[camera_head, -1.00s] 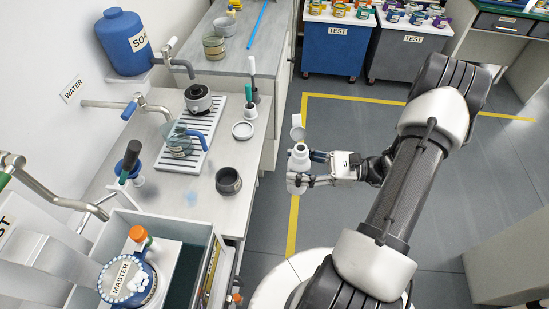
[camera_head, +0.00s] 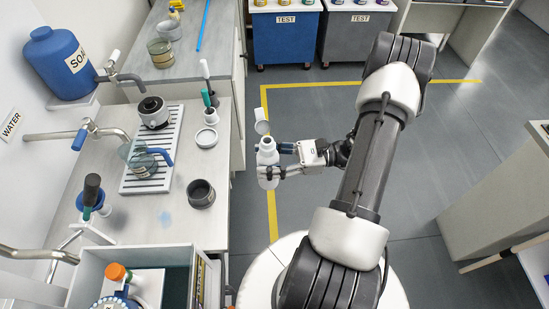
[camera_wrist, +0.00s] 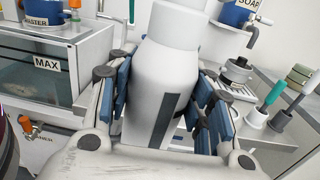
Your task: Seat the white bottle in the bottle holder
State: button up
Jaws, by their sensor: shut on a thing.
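In the wrist view the bottle (camera_wrist: 160,75) fills the middle, between the blue-padded fingers of my gripper (camera_wrist: 163,105). My gripper is shut around its body. In the head view it is held over the floor, right of the bench edge, apart from the bench. A dark round open cup (camera_head: 201,193) stands empty on the bench, left of the bottle; I cannot tell whether it is the bottle holder.
The bench (camera_head: 185,225) holds a slatted tray (camera_head: 155,150) with a glass jug, a small round device (camera_head: 152,112), a white dish (camera_head: 206,138) and upright tools (camera_head: 210,105). An open box (camera_head: 180,256) stands at the front. A blue soap tank (camera_head: 65,62) is behind.

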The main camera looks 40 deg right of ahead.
jog(key=f+x, duration=0.1)
jog(key=x, duration=2)
jog(key=shift+w, duration=0.55)
jog(key=shift+f+b, duration=1.85)
jog(key=shift+f, duration=0.9)
jog(key=o, duration=1.3)
jog(key=v, duration=1.2)
jog(key=shift+r, duration=0.2)
